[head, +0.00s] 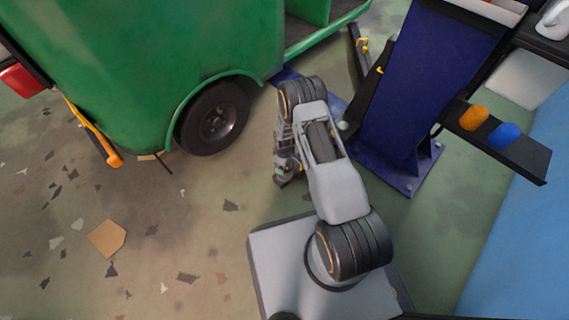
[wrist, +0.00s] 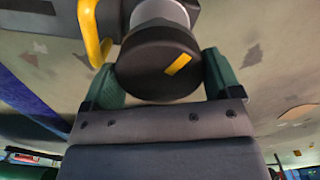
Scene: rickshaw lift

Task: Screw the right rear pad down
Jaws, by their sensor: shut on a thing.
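The pad (wrist: 150,68) is a dark round disc with a yellow mark on its face, in the upper middle of the wrist view. A pale grey cylinder rises behind it, and a yellow bent bar (wrist: 92,32) stands just to its left. My gripper (wrist: 162,84) is shut on the pad, one green-tipped finger on each side of its rim. In the head view my gripper (head: 284,178) is low beside the green rickshaw (head: 130,60), right of its black wheel (head: 214,118). The pad is hidden there by my arm.
A blue lift post (head: 415,85) stands on a bolted base plate, close to the right of my arm. A dark shelf (head: 525,160) on its right holds an orange and a blue piece. A cardboard piece (head: 106,238) and scraps lie on the otherwise open floor at left.

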